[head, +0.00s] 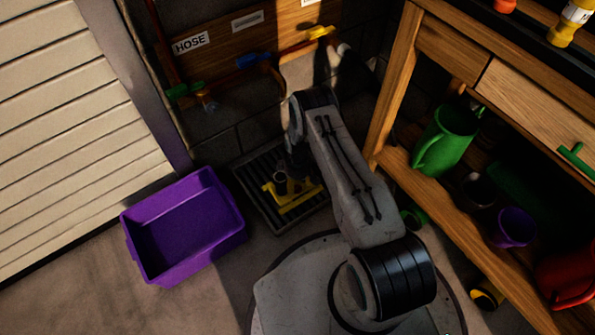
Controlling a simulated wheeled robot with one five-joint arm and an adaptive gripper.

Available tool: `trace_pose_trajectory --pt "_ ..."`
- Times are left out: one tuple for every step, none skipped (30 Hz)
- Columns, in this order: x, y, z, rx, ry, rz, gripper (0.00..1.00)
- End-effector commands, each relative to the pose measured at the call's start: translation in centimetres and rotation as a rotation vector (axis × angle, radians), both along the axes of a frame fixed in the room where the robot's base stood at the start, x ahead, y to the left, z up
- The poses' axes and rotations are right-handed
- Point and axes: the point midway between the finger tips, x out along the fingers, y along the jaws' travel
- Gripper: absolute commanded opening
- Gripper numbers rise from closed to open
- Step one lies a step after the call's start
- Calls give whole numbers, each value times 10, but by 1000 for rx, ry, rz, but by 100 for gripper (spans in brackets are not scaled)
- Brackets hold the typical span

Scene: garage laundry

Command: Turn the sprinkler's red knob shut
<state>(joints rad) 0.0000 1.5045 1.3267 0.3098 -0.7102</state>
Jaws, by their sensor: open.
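No red knob shows in this view; my arm covers part of the wall and grate where one could be hidden. A pipe board (215,40) on the back wall carries a green handle (178,91), a blue handle (253,61) and a yellow handle (320,33). One label reads HOSE (191,42); the other labels are not readable. A yellow fixture (290,200) with a dark round part sits on the floor grate. My gripper (298,162) points down near the fixture, mostly hidden behind my arm and in shadow. I cannot tell whether it touches anything.
A purple bin (183,276) stands on the floor left of the dark grate (252,187). A wooden workbench (398,85) at right holds a green watering can (444,140), a purple cup (515,228) and a red vessel (572,277). A slatted door (75,130) is at left. Floor at lower left is clear.

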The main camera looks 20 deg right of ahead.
Motion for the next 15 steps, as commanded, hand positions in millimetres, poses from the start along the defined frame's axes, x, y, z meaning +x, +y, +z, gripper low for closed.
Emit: trace_pose_trajectory --pt "1 0 11 0 -3 0 53" --pt "1 0 15 1 -2 0 53" --pt "1 0 22 0 -1 0 53" --pt "1 0 27 1 -2 0 53" --pt "1 0 32 1 -2 0 53" --pt "1 0 38 1 -2 0 53" --pt "1 0 42 0 -1 0 53" --pt "0 0 46 0 -1 0 53" --pt "0 0 52 0 -1 0 53" --pt "0 0 55 0 0 0 53" --pt "0 0 59 1 -1 0 53" --pt "0 0 63 0 0 0 53" --pt "0 0 66 0 0 0 53" --pt "0 0 68 0 0 0 53" --pt "0 0 72 0 0 0 53"
